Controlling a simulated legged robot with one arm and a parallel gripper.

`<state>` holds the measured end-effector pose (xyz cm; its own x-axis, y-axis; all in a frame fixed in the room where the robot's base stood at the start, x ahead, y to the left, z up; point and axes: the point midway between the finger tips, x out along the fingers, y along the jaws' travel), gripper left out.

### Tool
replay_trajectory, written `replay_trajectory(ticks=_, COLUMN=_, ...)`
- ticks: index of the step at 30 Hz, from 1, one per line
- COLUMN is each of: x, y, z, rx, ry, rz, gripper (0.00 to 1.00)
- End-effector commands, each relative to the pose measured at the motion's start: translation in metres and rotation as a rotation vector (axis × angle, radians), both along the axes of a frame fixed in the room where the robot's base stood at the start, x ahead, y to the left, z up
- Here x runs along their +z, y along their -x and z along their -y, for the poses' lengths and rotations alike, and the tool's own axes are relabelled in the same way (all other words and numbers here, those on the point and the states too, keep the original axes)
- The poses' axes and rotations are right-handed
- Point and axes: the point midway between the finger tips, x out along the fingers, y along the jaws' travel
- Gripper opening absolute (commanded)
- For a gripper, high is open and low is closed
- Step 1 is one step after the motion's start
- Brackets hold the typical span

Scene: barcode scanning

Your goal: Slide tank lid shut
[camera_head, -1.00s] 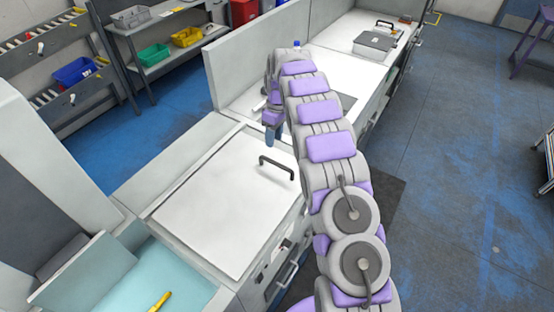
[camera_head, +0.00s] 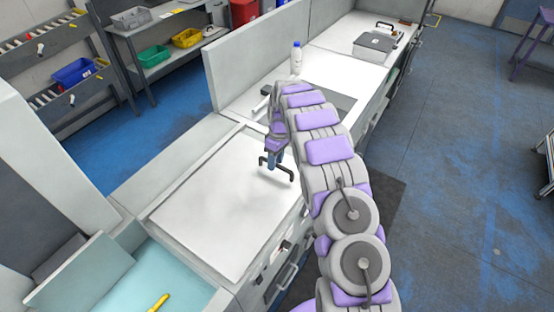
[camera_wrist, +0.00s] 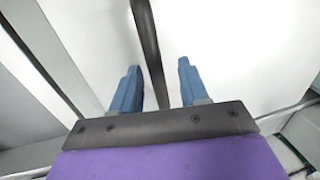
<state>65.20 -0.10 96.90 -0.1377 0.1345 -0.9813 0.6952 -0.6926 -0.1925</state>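The tank lid (camera_head: 215,205) is a flat white panel beside the open teal tank (camera_head: 120,295), which is uncovered at the lower left. The lid's dark bar handle (camera_head: 290,174) stands up near its far right edge and is partly hidden by my gripper (camera_head: 273,163). In the wrist view, my gripper (camera_wrist: 157,85) is open, with its two blue fingers apart. The dark handle (camera_wrist: 149,50) runs between them, nearer the left finger; I cannot tell whether it touches.
A yellow tool (camera_head: 159,303) lies in the tank. A sink (camera_head: 335,103) and a white bottle (camera_head: 296,58) are on the counter behind the arm. A grey box (camera_head: 375,45) stands farther back. Blue floor is open on the right.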

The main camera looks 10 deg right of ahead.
Motion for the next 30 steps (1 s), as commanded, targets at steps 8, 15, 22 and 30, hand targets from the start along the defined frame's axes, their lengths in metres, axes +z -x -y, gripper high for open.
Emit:
replay_trajectory(ticks=8, x=0.000, y=0.000, z=-0.005, rx=-0.003, ry=0.008, rz=0.001, gripper=0.18)
replay_trajectory(ticks=15, x=0.000, y=-0.002, z=-0.010, rx=-0.002, ry=0.011, rz=0.003, gripper=0.00)
replay_trajectory(ticks=22, x=0.000, y=-0.002, z=-0.006, rx=-0.003, ry=0.004, rz=0.003, gripper=0.00)
replay_trajectory(ticks=30, x=0.001, y=0.001, z=-0.007, rx=-0.002, ry=0.006, rz=0.001, gripper=0.00)
